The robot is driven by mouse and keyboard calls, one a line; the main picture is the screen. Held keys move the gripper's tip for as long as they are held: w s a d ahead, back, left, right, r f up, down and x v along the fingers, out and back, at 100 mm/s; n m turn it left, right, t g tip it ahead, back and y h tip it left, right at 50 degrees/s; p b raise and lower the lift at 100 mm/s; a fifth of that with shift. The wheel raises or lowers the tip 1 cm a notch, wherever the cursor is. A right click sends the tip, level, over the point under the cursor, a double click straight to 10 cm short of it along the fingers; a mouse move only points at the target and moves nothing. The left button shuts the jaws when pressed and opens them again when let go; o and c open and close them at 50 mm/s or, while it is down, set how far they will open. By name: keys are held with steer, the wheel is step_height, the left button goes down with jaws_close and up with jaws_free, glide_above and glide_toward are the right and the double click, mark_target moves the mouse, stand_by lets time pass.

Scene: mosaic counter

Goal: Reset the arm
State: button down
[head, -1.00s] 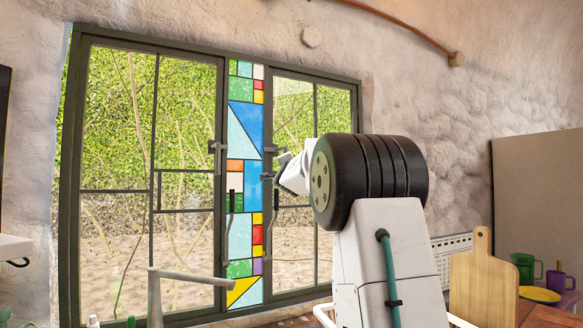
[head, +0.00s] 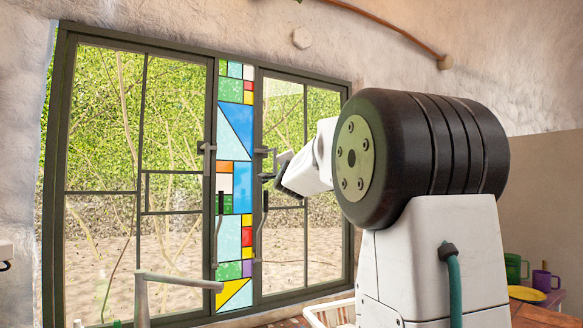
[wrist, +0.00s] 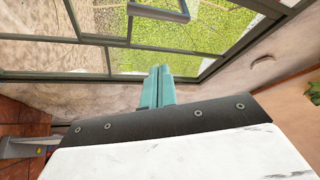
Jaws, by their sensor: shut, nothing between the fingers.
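My gripper (wrist: 157,88) shows in the wrist view as two teal fingers pressed together with nothing between them. It points toward the lower frame of the window, with outdoor greenery beyond the glass. In the head view my arm rises at the right of centre, a white link and a large black joint. Its far end reaches left to the right-hand window pane (head: 285,240). The fingertips are too small and partly hidden there to make out clearly. I cannot tell whether they touch the window.
The dark-framed window has a coloured glass strip (head: 235,135) and handles (head: 263,225) near my arm's end. A tap (head: 165,284) stands at lower left. A white basket (head: 330,313), green jug (head: 513,267), purple mug (head: 545,280) and yellow plate (head: 527,294) are on the counter at right.

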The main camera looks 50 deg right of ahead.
stand_by(0.5)
steer(key=w+a+f+n+g+y, duration=0.1)
steer(key=a+f+n+y, duration=0.15)
steer(key=f, duration=0.35)
steer(key=w+a+f+n+g+y, duration=0.1)
steer(key=a+f+n+y, duration=0.2)
steer(key=f, duration=0.4)
steer(key=s+a+f+n+g+y, duration=0.4)
steer(key=s+a+f+n+y, duration=0.25)
steer(key=a+f, duration=0.55)
steer(key=s+a+f+n+g, duration=0.2)
steer(key=s+a+f+n, duration=0.1)
steer(key=s+a, duration=0.4)
steer(key=s+a+f+n+g+y, duration=0.1)
steer(key=s+a+f+n+g, duration=0.2)
steer(key=s, duration=1)
steer(key=s+a+f+n+g+y, duration=0.1)
steer(key=s+a+f+n+g, duration=0.1)
steer(key=s+a+f+n, duration=0.2)
steer(key=s+a+f, duration=0.3)
steer(key=s+a, duration=0.4)
steer(key=a, duration=0.1)
steer(key=shift+a+f+g, duration=0.3)
steer(key=shift+a, duration=0.05)
